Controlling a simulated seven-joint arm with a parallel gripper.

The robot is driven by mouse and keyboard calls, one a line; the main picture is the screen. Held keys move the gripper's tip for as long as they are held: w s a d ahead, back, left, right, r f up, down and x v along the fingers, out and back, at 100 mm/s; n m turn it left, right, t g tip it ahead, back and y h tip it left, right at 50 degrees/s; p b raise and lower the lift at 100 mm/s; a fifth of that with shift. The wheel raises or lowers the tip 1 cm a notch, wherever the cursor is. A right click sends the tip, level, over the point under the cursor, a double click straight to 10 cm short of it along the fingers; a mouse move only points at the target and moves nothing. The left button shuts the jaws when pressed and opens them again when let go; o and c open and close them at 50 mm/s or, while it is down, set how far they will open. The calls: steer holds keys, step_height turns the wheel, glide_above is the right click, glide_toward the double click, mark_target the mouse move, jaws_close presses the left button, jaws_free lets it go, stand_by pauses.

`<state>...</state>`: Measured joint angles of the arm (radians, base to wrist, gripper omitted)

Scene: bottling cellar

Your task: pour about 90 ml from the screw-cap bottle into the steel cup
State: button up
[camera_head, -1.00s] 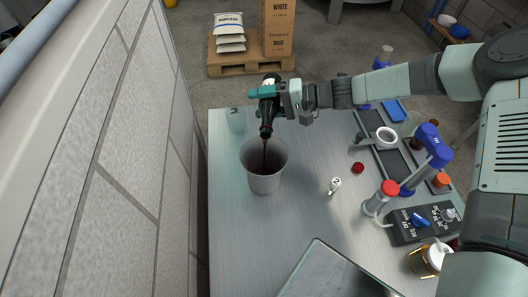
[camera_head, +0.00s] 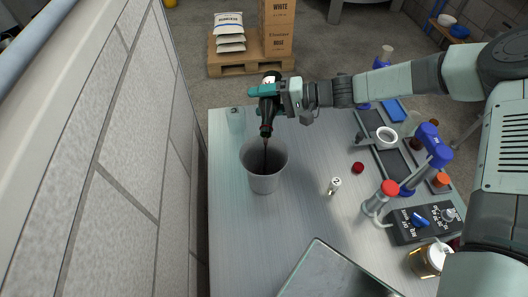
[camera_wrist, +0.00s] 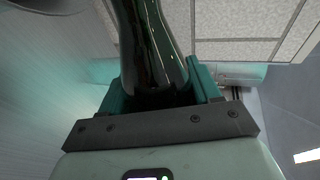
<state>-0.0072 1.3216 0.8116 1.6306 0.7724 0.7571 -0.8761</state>
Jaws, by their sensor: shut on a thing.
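My gripper (camera_head: 267,91) is shut on the dark screw-cap bottle (camera_head: 267,117). The bottle is tipped neck-down, with its mouth above the steel cup (camera_head: 263,183). A thin dark stream falls from the mouth into the cup. The cup stands upright on the bench, and the level inside it cannot be read. In the wrist view the dark glass of the bottle (camera_wrist: 150,45) sits between the teal fingers (camera_wrist: 160,92). A small red cap (camera_head: 358,168) lies on the bench to the right of the cup.
The steel bench (camera_head: 235,235) has a small clear container (camera_head: 235,120) behind the cup. A white cork-like piece (camera_head: 334,185) lies to the right. A red-topped cylinder (camera_head: 388,190), a black box (camera_head: 425,222) and an amber jar (camera_head: 428,260) stand at the right. A dark plate (camera_head: 330,275) lies in front.

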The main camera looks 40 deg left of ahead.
steer(key=shift+r, duration=0.2)
stand_by(0.6)
steer(key=f+m, duration=0.1)
steer(key=f+m+g, duration=0.1)
steer(key=f, duration=0.1)
steer(key=f+m, duration=0.1)
steer(key=f, duration=0.1)
steer(key=shift+w+a+m+h, duration=0.25)
steer(key=shift+w+m+h, duration=0.05)
steer(key=shift+w+m, duration=0.1)
stand_by(1.5)
